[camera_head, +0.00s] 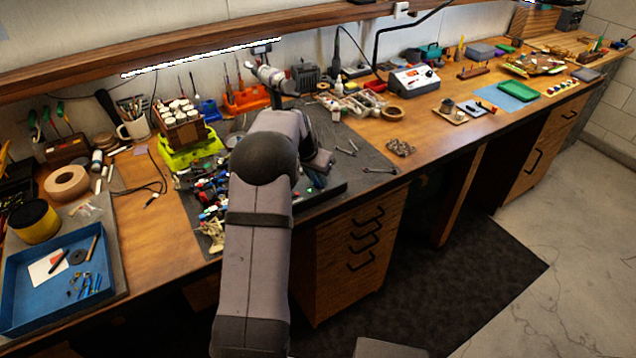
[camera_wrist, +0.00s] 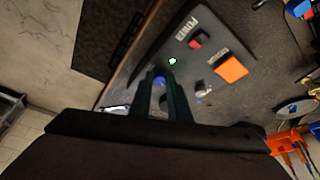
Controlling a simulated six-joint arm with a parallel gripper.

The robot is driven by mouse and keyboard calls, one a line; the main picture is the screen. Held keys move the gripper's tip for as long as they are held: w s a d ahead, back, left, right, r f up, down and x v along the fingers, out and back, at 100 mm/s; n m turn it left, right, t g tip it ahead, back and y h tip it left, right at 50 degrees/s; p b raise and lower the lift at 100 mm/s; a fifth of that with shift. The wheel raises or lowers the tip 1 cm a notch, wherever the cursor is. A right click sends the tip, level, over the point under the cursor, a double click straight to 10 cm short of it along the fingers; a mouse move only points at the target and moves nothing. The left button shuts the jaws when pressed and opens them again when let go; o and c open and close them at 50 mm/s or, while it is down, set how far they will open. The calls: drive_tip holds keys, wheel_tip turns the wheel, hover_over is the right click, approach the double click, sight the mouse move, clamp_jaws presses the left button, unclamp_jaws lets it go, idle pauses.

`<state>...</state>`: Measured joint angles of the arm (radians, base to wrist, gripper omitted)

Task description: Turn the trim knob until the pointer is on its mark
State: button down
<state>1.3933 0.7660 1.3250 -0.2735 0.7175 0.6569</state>
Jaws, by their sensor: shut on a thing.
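In the wrist view, my gripper (camera_wrist: 159,82) is over a dark control panel (camera_wrist: 215,45). Its two fingers are shut on a small blue knob (camera_wrist: 160,80), one finger on each side. I take this to be the trim knob. My fingers cover most of it, and I cannot make out its pointer or its mark. A small bright green-white spot (camera_wrist: 173,61) shows on the panel just beyond the fingertips.
The panel also carries a red switch (camera_wrist: 196,43) by the word POWER, an orange block (camera_wrist: 231,68) and a silver part (camera_wrist: 205,88). A yellow-green tray (camera_head: 190,153) and small clutter lie left of my arm. Wrenches (camera_head: 380,170) lie on the mat to the right.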

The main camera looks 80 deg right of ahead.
drive_tip(key=shift+w+d+m+g+b, duration=0.15)
drive_tip(key=shift+m+g+b, duration=0.4)
drive_tip(key=shift+m, duration=0.75)
drive_tip(key=c, duration=1.7)
unclamp_jaws()
drive_tip(key=shift+o, duration=0.2)
drive_tip(key=shift+r, duration=0.15)
drive_tip(key=b+v, duration=0.2)
drive_tip(key=v, duration=0.5)
drive_tip(key=shift+w+r, duration=0.1)
